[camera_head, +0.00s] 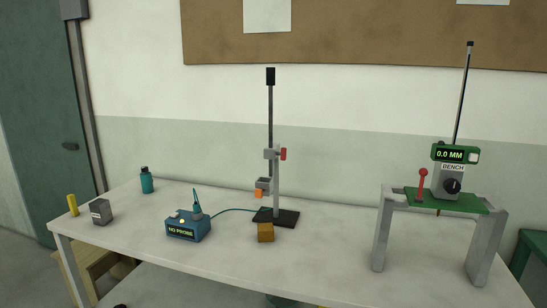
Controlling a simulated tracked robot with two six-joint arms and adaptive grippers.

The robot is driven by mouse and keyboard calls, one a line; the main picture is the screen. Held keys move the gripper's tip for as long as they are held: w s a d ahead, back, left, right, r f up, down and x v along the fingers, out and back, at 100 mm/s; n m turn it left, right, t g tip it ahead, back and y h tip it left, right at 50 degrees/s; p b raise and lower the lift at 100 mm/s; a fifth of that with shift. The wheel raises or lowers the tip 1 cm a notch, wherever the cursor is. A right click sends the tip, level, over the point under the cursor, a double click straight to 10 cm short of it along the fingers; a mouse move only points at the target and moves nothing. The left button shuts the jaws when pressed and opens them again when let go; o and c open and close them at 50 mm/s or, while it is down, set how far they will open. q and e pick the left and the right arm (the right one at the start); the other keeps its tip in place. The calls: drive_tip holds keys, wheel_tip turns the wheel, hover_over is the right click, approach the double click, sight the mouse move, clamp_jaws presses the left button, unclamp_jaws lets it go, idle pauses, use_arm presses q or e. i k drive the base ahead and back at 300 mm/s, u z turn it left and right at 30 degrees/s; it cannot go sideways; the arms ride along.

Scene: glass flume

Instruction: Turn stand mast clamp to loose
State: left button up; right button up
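A stand with a dark base (287,219) is near the middle of the white table. A light grey post (277,185) rises from the base, and a thin dark rod (270,115) with a black top end stands along it. A grey clamp (270,154) sits near the top of the post, with a red handle (283,154) on its right side. The handle looks upright; whether the clamp is tight or loose cannot be told. A lower grey holder with an orange part (259,193) is to the left of the post. Neither gripper is in view.
A blue "NO PROBE" box (187,230) with a cable stands left of the base; a brown block (265,232) is in front. A green gauge (455,154) reading 0.0 MM stands right on a grey bridge (383,235). A teal bottle (147,180) and grey block (101,212) are left.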

sight(283, 153)
drive_tip(key=z, duration=0.15)
drive_tip(key=i, duration=0.9)
drive_tip(key=u, duration=0.1)
drive_tip(key=k, duration=1.1)
drive_tip(key=z, duration=0.3)
drive_tip(key=i, duration=0.75)
drive_tip(key=u, duration=0.4)
